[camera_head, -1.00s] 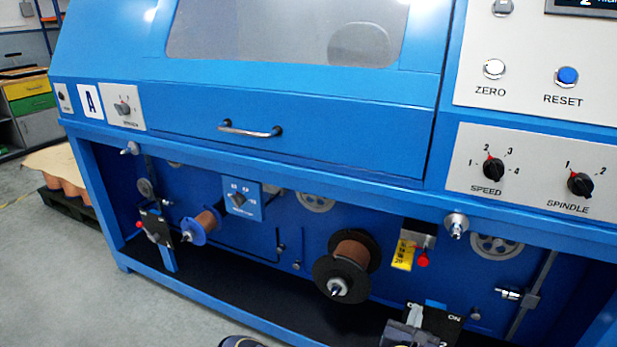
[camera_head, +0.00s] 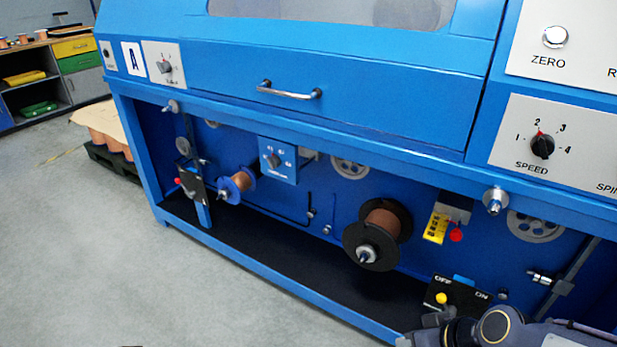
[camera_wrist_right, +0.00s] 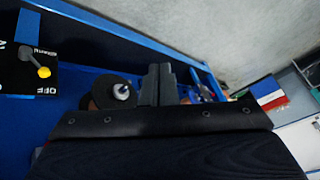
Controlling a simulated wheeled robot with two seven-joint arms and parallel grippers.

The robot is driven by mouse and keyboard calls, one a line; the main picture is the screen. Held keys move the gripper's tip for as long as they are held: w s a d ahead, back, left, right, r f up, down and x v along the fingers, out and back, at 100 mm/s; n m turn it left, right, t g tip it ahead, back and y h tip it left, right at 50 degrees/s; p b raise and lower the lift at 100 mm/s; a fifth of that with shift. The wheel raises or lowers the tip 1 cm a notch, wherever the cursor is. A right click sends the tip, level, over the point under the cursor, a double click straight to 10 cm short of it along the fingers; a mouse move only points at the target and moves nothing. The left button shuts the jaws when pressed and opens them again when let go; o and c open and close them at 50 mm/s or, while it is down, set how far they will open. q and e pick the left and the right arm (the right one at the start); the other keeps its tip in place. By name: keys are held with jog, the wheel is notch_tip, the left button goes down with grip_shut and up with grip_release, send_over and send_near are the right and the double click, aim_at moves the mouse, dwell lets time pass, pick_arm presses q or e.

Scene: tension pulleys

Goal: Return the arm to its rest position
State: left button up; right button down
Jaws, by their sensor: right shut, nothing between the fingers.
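My right arm enters the head view at the bottom right, with my right gripper (camera_head: 408,340) low at the picture's bottom edge. The gripper lies in front of and below the OFF/ON switch box (camera_head: 462,294), whose lever has a yellow knob (camera_head: 441,298). In the right wrist view my gripper's dark fingers (camera_wrist_right: 158,85) are together, with nothing between them. The yellow knob also shows there (camera_wrist_right: 44,72), to the left and apart from the fingers. My left gripper is in neither view.
The blue machine (camera_head: 340,105) fills most of the head view. Open grey floor (camera_head: 150,270) lies at left, near a pallet (camera_head: 112,158).

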jog(key=s+d+r+m+h, duration=0.15)
jog(key=s+r+m, duration=0.25)
jog(key=s+r, duration=0.4)
notch_tip(320, 180, up, 26)
jog(key=s+p, duration=0.1)
jog(key=p, duration=2.6)
jog(key=shift+d+r+p, duration=0.2)
jog(key=shift+d+p, duration=0.15)
jog(key=shift+d, duration=0.05)
jog(key=c, duration=2.1)
grip_release()
jog(key=shift+y, duration=0.25)
